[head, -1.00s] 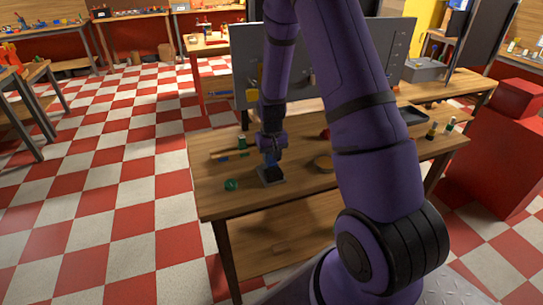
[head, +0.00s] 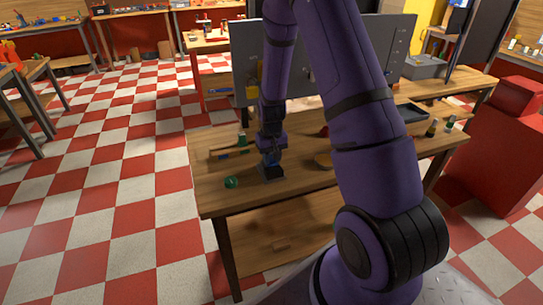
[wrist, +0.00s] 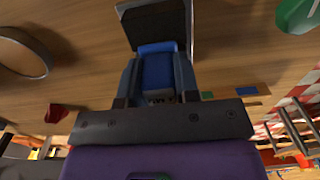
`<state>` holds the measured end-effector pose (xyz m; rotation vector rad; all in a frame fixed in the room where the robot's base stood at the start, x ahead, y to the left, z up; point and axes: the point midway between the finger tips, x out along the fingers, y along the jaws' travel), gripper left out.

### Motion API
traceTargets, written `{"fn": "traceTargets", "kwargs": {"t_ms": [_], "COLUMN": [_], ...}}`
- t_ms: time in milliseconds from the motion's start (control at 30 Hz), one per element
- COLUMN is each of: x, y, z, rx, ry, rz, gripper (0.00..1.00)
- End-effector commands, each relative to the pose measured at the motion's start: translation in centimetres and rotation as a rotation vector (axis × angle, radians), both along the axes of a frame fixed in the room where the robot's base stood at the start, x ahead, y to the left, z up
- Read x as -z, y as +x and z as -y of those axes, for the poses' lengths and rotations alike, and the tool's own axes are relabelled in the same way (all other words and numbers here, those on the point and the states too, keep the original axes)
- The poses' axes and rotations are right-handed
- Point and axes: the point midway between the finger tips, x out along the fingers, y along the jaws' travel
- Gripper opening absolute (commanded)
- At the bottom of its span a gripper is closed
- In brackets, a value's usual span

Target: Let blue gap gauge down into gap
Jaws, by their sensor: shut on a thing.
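The blue gap gauge (wrist: 158,68) is between the two fingers of my gripper (wrist: 158,80), which is shut on it. In the wrist view the gauge's far end overlaps a dark block on a grey plate (wrist: 189,25). In the head view this dark block (head: 271,172) stands on the wooden table, directly below my gripper (head: 271,157). The gap itself is hidden by the gauge and the fingers. I cannot tell whether the gauge's tip is inside it or just above.
A green round piece (head: 231,182) lies left of the block. A round wooden ring (wrist: 22,55) lies to the other side, partly behind my arm in the head view. A grey upright panel (head: 400,50) stands behind. The table's front left (head: 215,203) is clear.

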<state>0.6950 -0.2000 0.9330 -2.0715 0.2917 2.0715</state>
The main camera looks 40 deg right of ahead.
Motion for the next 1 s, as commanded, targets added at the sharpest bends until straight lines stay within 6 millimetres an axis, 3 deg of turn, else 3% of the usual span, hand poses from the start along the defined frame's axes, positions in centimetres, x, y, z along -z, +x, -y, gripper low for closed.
{"fn": "traceTargets", "kwargs": {"t_ms": [1000], "x": [0.93], "y": [0.01], "z": [0.0], "rx": [0.0], "ry": [0.0], "rz": [0.0], "gripper": [0.05]}}
